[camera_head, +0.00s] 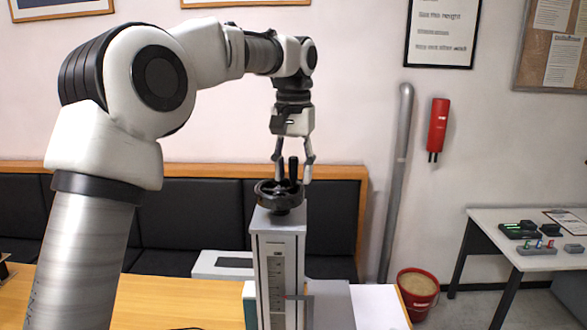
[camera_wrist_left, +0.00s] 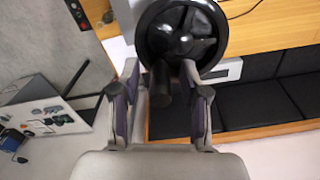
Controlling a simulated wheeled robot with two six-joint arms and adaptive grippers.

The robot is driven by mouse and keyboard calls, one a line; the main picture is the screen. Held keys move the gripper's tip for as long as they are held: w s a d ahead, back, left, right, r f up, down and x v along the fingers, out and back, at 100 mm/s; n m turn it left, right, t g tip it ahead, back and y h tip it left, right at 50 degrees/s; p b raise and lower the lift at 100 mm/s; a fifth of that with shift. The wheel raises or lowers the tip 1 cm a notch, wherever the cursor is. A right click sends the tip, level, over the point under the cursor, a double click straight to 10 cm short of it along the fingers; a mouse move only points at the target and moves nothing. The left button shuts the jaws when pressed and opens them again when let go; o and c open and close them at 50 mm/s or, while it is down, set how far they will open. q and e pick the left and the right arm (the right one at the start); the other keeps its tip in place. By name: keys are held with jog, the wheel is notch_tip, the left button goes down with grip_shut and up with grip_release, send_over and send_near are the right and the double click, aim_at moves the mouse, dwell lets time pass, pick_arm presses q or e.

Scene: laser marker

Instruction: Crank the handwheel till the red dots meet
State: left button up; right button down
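The black handwheel (camera_head: 279,196) sits on top of a grey column (camera_head: 271,225), and its upright black crank knob (camera_head: 293,168) stands at the wheel's rim. My left gripper (camera_head: 293,172) points down over the wheel with its fingers apart. In the left wrist view the wheel (camera_wrist_left: 181,38) is at the top, and the knob (camera_wrist_left: 160,88) stands between the two open fingers, with a gap on each side. A small reddish mark (camera_head: 285,297) shows low on the column's front scale; whether it is one dot or two is too small to tell. My right gripper is out of view.
The column stands at a wooden table (camera_head: 165,300) with a white box (camera_head: 222,264) behind it and white paper (camera_head: 377,305) to its right. A black padded bench (camera_head: 185,225) lies behind. A side table (camera_head: 490,222) and red bucket (camera_head: 417,288) stand at right.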

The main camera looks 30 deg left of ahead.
pick_arm(q)
grip_shut()
jog(key=shift+d+m, duration=0.1)
jog(key=shift+m, duration=0.2)
jog(key=shift+s+d+m, duration=0.15)
jog(key=shift+m, duration=0.7)
jog(key=shift+s+d+m, duration=0.2)
jog(key=shift+m, duration=0.7)
jog(key=shift+s+d+m, duration=0.15)
jog(key=shift+m, duration=0.7)
jog(key=shift+o, duration=1)
grip_release()
